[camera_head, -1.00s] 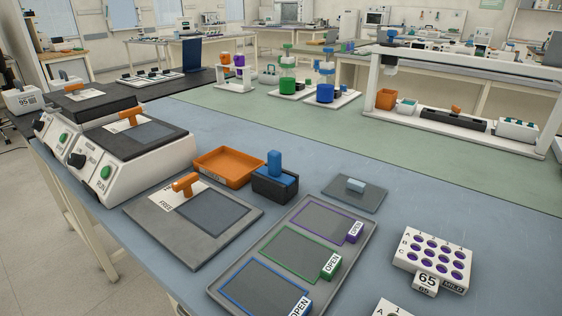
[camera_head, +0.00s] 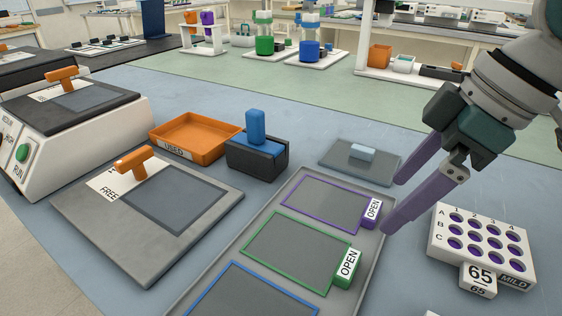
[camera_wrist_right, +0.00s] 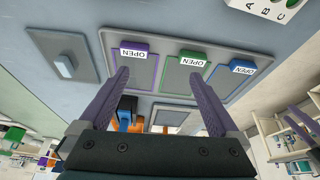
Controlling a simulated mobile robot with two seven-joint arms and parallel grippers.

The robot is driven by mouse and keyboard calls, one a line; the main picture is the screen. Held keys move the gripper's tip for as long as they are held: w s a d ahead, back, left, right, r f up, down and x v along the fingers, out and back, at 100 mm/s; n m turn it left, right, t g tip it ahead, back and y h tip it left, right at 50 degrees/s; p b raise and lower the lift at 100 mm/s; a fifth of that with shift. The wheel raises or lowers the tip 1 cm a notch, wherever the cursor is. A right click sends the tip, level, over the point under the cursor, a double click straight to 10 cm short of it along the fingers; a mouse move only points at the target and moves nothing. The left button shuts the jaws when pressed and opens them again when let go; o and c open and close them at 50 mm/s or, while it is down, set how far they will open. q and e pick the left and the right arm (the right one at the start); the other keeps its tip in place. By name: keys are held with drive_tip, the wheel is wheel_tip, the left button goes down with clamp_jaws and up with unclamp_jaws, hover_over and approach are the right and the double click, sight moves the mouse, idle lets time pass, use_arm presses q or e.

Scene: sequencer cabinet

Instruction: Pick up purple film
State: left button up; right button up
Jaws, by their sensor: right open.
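The purple film (camera_head: 323,204) is a thin sheet with a purple border, lying flat on a grey tray (camera_head: 352,272). Its purple tab (camera_head: 372,212), marked OPEN, is at its right end. In the right wrist view the purple tab (camera_wrist_right: 134,50) is at upper left of centre, ahead of the fingers. My right gripper (camera_head: 391,206) is open and empty, with purple fingers near the tab and seemingly above it; the exact gap cannot be told. It also shows in the right wrist view (camera_wrist_right: 162,92). My left gripper is not in view.
Green (camera_head: 296,250) and blue (camera_head: 250,292) films share the tray. A grey plate with a pale block (camera_head: 362,152) lies behind. A white well rack (camera_head: 482,240) stands right. Left are an orange tray (camera_head: 196,152), a blue-handled block (camera_head: 257,150) and a FREE plate (camera_head: 215,215).

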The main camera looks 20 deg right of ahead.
sight(370, 208)
drive_tip(key=w+d+r, duration=0.1)
drive_tip(key=w+d, duration=0.1)
drive_tip(key=d, duration=0.2)
drive_tip(key=shift+m, duration=0.3)
drive_tip(key=x, duration=0.3)
drive_tip(key=b+x, duration=0.1)
drive_tip(key=x, duration=0.2)
drive_tip(key=b+x, duration=0.1)
drive_tip(key=x, duration=0.2)
drive_tip(key=shift+w+a, duration=0.2)
drive_tip(key=shift+w, duration=0.25)
drive_tip(key=shift+r, duration=0.1)
drive_tip(key=c, duration=1.4)
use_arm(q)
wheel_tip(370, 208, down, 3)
